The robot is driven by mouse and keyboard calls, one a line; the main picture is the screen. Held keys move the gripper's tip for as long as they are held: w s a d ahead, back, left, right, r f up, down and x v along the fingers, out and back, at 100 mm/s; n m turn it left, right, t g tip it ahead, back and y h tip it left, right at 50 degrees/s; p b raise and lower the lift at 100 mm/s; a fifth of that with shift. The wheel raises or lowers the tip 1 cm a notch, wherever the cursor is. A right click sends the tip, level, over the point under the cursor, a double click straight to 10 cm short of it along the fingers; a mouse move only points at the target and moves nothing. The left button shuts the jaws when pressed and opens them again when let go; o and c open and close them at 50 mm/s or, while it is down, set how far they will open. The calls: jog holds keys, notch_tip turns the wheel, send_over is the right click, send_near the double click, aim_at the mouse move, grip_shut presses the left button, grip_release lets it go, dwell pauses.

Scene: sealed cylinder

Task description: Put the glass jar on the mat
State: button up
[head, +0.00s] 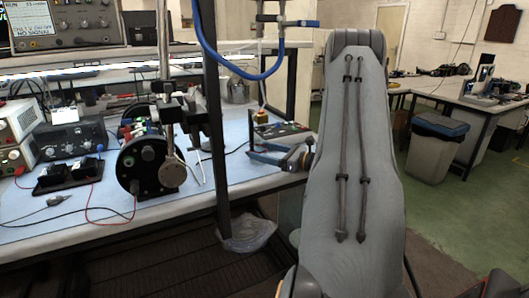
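I cannot make out a glass jar or a separate mat in the head view. My grey arm link, with two dark cables along it, fills the centre right and hides what lies behind it. My gripper is not in view.
A workbench (60,222) with a pale blue top stands at the left, crowded with instruments and a black round device (148,165). A clear plastic bag (246,233) lies below it. A grey bin (433,148) stands by another table at the right. Green floor shows at lower right.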

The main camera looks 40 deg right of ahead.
jog(key=shift+r, duration=0.25)
jog(key=b+v, duration=0.2)
jog(key=v, duration=1)
jog(key=shift+f, duration=0.15)
